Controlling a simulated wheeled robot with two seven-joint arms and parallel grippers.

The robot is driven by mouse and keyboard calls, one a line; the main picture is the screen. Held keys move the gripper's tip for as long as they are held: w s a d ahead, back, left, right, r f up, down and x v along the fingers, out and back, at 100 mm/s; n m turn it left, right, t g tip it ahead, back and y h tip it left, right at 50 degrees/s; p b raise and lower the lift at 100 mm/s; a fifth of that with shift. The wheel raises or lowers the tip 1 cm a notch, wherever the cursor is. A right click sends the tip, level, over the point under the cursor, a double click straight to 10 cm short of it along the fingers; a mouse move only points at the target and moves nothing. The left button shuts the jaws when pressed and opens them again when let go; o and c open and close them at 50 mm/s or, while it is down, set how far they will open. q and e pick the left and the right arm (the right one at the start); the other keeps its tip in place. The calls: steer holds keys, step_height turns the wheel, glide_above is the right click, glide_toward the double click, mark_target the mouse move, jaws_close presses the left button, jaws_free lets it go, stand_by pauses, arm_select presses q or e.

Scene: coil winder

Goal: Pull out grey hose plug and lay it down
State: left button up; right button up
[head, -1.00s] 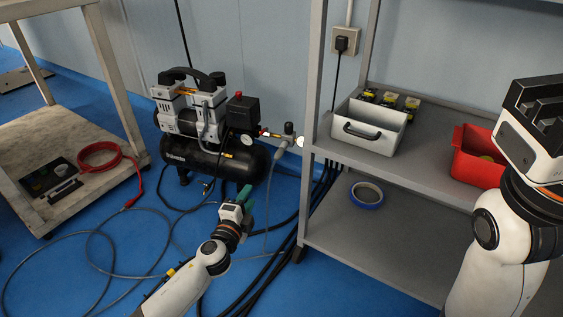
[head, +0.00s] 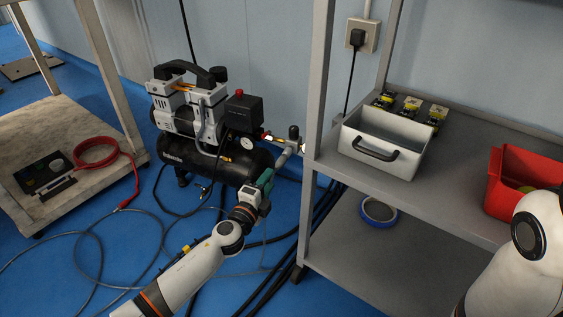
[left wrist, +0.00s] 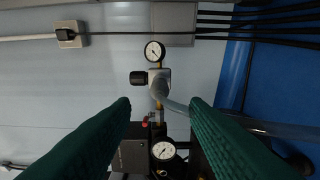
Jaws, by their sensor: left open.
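The grey hose (left wrist: 255,127) shows in the left wrist view, running from the regulator fitting off to the right. Its plug end (left wrist: 160,91) sits at the fitting, below a round gauge; the exact joint is hard to make out. In the head view the regulator (head: 292,142) sticks out to the right of the black compressor tank (head: 205,163). My left gripper (left wrist: 160,104) is open, with its green fingers on either side of the plug end and nothing held. In the head view this gripper (head: 266,179) is just below the regulator. My right gripper is out of view.
A grey shelf unit (head: 345,235) stands close on the right, with a white bin (head: 385,143), a red bin (head: 520,180) and a blue tape roll (head: 379,212). A red hose (head: 97,151) lies on the left cart (head: 60,120). Hoses and cables cross the blue floor.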

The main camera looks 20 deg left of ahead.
mark_target(277, 168)
arm_select(q)
steer(key=shift+w+d+b, duration=0.2)
steer(key=shift+w+b, duration=0.15)
steer(key=shift+w, duration=1.1)
steer(key=shift+w+d+b, duration=0.25)
steer(key=shift+w+b, duration=0.15)
steer(key=shift+w, duration=1)
steer(key=shift+w+d+b, duration=0.2)
steer(key=shift+w+b, duration=0.15)
steer(key=shift+w, duration=1.1)
steer(key=shift+c, duration=0.5)
jaws_close()
steer(key=shift+s, duration=0.1)
steer(key=shift+s+a+r+p, duration=0.15)
steer(key=shift+s+p, duration=0.15)
steer(key=shift+s, duration=0.65)
steer(key=shift+s+a+f+p, duration=0.15)
steer(key=shift+s+p, duration=0.2)
steer(key=shift+s, duration=0.6)
steer(key=shift+s+a+r+p, duration=0.15)
steer(key=shift+s+p, duration=0.15)
steer(key=shift+s, duration=0.65)
steer(key=shift+a, duration=0.1)
